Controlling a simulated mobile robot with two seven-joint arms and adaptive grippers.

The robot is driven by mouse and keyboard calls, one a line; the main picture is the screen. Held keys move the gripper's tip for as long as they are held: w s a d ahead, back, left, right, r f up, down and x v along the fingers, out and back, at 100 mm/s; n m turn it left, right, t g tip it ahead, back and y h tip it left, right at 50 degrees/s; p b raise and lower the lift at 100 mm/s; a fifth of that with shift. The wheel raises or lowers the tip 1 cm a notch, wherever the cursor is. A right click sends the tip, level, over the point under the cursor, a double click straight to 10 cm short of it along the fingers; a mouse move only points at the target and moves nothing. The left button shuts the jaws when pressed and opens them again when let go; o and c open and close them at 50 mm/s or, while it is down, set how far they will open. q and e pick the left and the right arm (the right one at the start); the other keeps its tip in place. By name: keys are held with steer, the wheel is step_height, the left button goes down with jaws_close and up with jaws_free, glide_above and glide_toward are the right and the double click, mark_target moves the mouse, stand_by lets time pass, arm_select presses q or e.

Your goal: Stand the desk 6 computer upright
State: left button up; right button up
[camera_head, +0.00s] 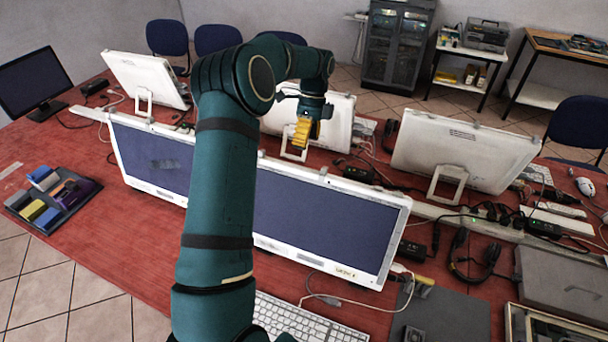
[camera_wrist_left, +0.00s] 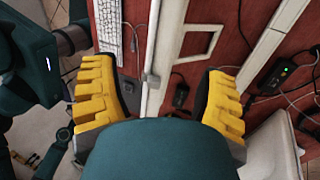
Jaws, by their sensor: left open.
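No desk numbers can be read, so I cannot tell by label which computer is desk 6. A white all-in-one computer with a dark screen (camera_head: 322,222) stands at the front, right of my left arm. My left gripper (camera_head: 303,130) has yellow fingers and is above and behind its top edge in the head view. In the left wrist view my left gripper (camera_wrist_left: 160,98) is open, fingers wide apart, with a computer's white edge (camera_wrist_left: 162,50) running between them. No grip shows. A white stand frame (camera_wrist_left: 200,40) is beside that edge. My right gripper cannot be made out.
Another front computer (camera_head: 150,162) is left of my arm, partly hidden by it. Several computers stand behind, including one (camera_head: 465,155) at right. A keyboard (camera_head: 305,322), headphones (camera_head: 470,260) and loose cables crowd the red table (camera_head: 85,255). An organizer tray (camera_head: 22,216) is at left.

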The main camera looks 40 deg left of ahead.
mark_target(303, 168)
arm_select(q)
steer(key=x, duration=1.1)
steer(key=shift+w+f, duration=0.1)
steer(key=shift+f, duration=0.1)
jaws_close()
